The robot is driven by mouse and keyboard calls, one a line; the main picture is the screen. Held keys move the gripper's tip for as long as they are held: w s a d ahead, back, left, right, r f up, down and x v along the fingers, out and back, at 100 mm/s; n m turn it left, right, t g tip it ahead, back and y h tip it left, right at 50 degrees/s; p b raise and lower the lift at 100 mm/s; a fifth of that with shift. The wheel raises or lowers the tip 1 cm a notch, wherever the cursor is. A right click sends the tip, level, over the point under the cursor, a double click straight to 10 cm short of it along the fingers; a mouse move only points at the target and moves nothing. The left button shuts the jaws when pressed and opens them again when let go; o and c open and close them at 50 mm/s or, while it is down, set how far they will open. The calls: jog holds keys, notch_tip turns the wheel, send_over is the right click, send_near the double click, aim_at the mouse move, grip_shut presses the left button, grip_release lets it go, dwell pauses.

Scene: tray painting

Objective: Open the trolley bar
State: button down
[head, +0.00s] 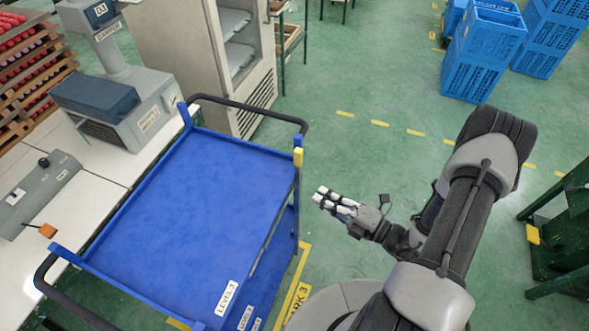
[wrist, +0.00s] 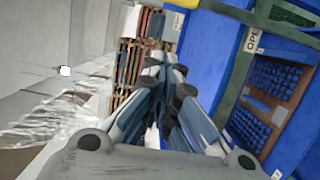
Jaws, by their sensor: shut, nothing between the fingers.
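In the wrist view, a dark bar (wrist: 238,75) crosses the trolley's blue side, beside a white label (wrist: 252,40) reading "OPE", partly cut off. My gripper (head: 319,195) is shut and empty, right of the trolley, apart from it; its fingers also show in the wrist view (wrist: 166,72).
White tables with a grey machine (head: 140,105) stand at the left. A tall cabinet (head: 210,55) is behind the trolley. Blue crates (head: 480,60) are stacked at the back right. A green stand (head: 560,230) is at the right edge. Green floor between is clear.

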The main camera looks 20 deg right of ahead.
aim_at(302, 157)
jog(key=shift+w+a+b, duration=0.4)
jog(key=shift+w+a, duration=0.25)
jog(key=shift+w, duration=1.15)
jog(key=shift+w+a+b, duration=0.4)
jog(key=shift+w+a, duration=0.3)
jog(key=shift+w, duration=1.1)
jog(key=shift+w+a+b, duration=0.4)
jog(key=shift+w+a, duration=0.25)
jog(key=shift+w, duration=1.15)
jog(key=shift+w+d, duration=0.7)
jog(key=shift+w, duration=0.25)
jog(key=shift+w+d, duration=0.7)
jog(key=shift+w, duration=0.2)
jog(key=shift+s, duration=0.1)
